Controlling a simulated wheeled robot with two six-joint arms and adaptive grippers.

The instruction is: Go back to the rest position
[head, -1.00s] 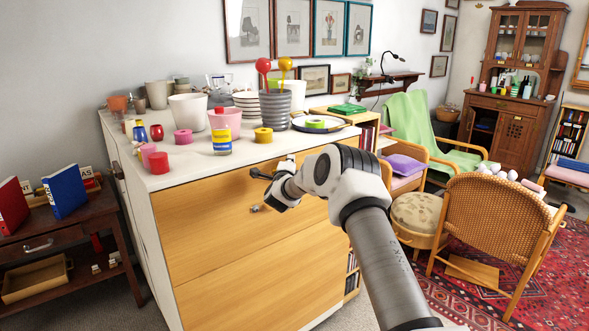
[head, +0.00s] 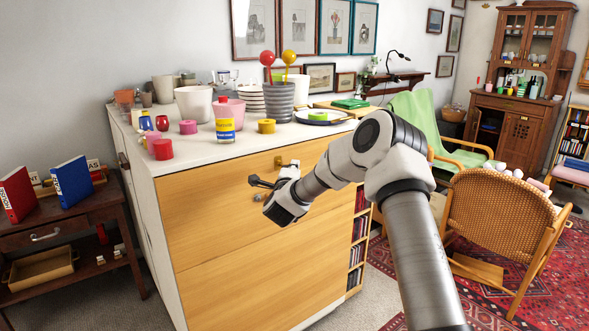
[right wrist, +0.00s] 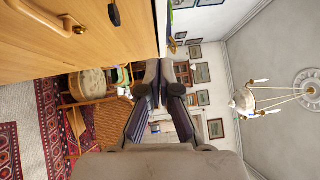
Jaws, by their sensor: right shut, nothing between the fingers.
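My right gripper (head: 256,183) is in front of the upper wooden front of the white chest (head: 215,205) and is shut with nothing between its fingers. Its dark fingers point to the left in the head view, close to a small brass fitting (head: 286,163) and a small dark and metal fitting (head: 258,197). Whether it touches the front cannot be told. In the right wrist view the two fingers (right wrist: 161,82) come together with nothing held. My left gripper is not in view.
The chest top holds several cups, a pink pot (head: 230,107), a grey ribbed pot (head: 278,100) with red and yellow spoons, and a plate (head: 322,116). A dark side table (head: 75,220) stands left. A wicker chair (head: 495,220) stands right on the red rug.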

